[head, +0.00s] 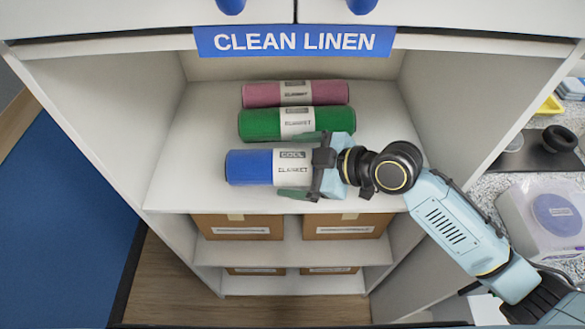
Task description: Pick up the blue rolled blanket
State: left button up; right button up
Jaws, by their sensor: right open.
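The blue rolled blanket (249,167) lies on the upper shelf (185,185), nearest the front edge, with a white label band around it. My right gripper (300,166) reaches in from the right. Its jaws are open, with one finger on the far side of the blue blanket and one on the near side. The right end of the blanket is hidden behind the gripper. I cannot tell whether the fingers touch it. My left gripper is not in view.
A green rolled blanket (262,124) lies just behind the blue one, close to the far finger. A pink rolled blanket (262,94) lies behind that. Cabinet walls bound both sides. Cardboard boxes (238,222) sit below. The shelf left of the blankets is clear.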

jog(key=shift+r, duration=0.1)
jog(key=c, duration=1.4)
